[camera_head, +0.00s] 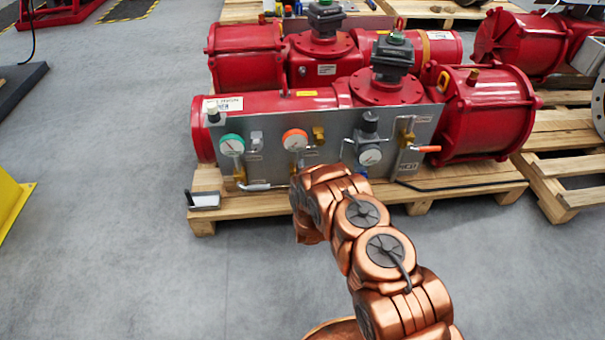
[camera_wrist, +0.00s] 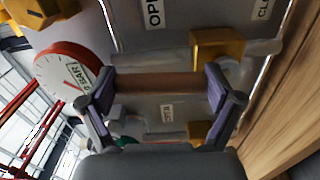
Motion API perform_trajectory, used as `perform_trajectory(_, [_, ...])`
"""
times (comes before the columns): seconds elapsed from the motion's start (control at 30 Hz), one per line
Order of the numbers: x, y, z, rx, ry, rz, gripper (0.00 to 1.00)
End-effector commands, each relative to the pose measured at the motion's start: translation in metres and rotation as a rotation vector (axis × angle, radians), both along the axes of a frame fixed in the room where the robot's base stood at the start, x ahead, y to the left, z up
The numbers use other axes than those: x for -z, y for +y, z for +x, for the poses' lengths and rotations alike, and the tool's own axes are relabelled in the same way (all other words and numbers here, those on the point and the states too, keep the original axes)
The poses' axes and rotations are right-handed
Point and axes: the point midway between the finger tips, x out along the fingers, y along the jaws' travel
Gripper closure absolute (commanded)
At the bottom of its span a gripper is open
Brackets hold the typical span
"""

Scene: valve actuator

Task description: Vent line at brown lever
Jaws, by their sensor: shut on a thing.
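The brown lever (camera_wrist: 158,83) lies crosswise in the wrist view, in front of the grey panel. My gripper (camera_wrist: 161,90) has one fingertip at each end of the visible brown part and is shut on it. A brass fitting (camera_wrist: 217,46) sits beside the lever, and labels reading "OPEN" (camera_wrist: 153,13) and, partly cut off, "CLO" (camera_wrist: 263,9) are on the panel. In the head view, my copper arm reaches to the lower edge of the panel (camera_head: 270,128) and hides my gripper and the brown lever.
A red-rimmed gauge (camera_wrist: 66,78) is close to the left finger. In the head view the panel also carries a green-rimmed gauge (camera_head: 232,145), an orange-rimmed gauge (camera_head: 295,140) and an orange lever (camera_head: 427,149). Red actuators stand on a wooden pallet (camera_head: 470,184).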

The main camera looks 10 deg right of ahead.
Motion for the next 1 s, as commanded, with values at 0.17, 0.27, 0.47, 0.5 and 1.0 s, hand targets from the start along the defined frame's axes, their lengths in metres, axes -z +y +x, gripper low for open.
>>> perform_trajectory(0.17, [-0.0012,-0.0024,0.0015,0.003,-0.002,-0.04,0.72])
perform_trajectory(0.27, [-0.0012,-0.004,0.0017,0.006,-0.002,-0.05,0.72])
perform_trajectory(0.47, [-0.001,-0.0049,0.0016,0.007,-0.001,-0.055,0.72])
perform_trajectory(0.5, [-0.0011,-0.0049,0.0016,0.007,-0.001,-0.055,0.72])
perform_trajectory(1.0, [-0.0005,-0.0077,0.0015,0.013,0.001,-0.054,0.0])
